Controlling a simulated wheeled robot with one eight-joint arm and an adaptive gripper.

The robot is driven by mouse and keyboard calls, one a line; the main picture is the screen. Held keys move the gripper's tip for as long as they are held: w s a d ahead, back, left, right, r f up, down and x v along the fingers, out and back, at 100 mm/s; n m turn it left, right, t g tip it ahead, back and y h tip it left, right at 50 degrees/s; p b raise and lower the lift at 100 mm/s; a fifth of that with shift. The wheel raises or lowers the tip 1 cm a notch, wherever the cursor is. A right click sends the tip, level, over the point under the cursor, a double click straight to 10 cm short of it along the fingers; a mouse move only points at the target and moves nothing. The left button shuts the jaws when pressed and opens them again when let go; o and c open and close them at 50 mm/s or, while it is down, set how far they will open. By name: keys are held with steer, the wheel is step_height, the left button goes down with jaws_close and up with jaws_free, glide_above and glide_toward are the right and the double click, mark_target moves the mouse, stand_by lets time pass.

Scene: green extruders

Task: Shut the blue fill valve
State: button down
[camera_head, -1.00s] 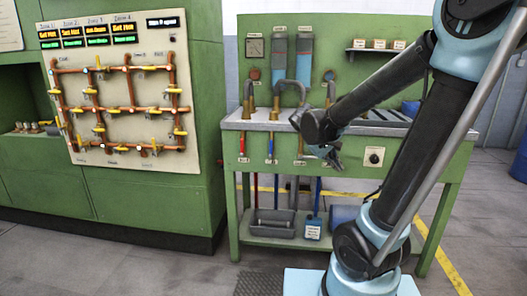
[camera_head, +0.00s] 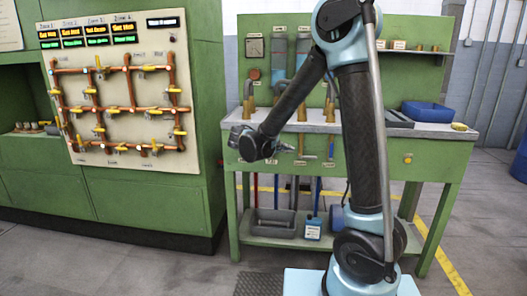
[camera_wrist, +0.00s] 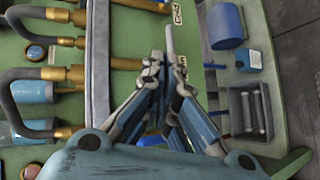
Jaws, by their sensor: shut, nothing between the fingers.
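My gripper (camera_head: 285,148) is shut and empty at the front edge of the green workbench (camera_head: 430,150), left of centre. In the wrist view, my gripper (camera_wrist: 160,65) has its fingers together, close to the bench front.
Brass fittings (camera_wrist: 95,73) with bent hoses stand on the bench top. A blue bin (camera_head: 427,111) sits on the right. A pipe panel (camera_head: 120,100) is at left. Floor before the bench is clear.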

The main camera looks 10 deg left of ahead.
steer(key=s+a+f+n+t, duration=0.1)
steer(key=a+f+t, duration=0.1)
steer(key=a, duration=0.7)
steer(key=s+a+f+t, duration=0.1)
steer(key=a+f+t, duration=0.1)
steer(key=a, duration=0.7)
steer(key=shift+s+a+n+t+h, duration=0.3)
steer(key=shift+s+a+n+t, duration=0.1)
steer(key=shift+t, duration=0.3)
steer(key=shift+d, duration=0.1)
steer(key=x, duration=1.4)
steer(key=shift+d, duration=0.2)
steer(key=shift+a+r+m, duration=0.1)
steer(key=shift+m, duration=0.2)
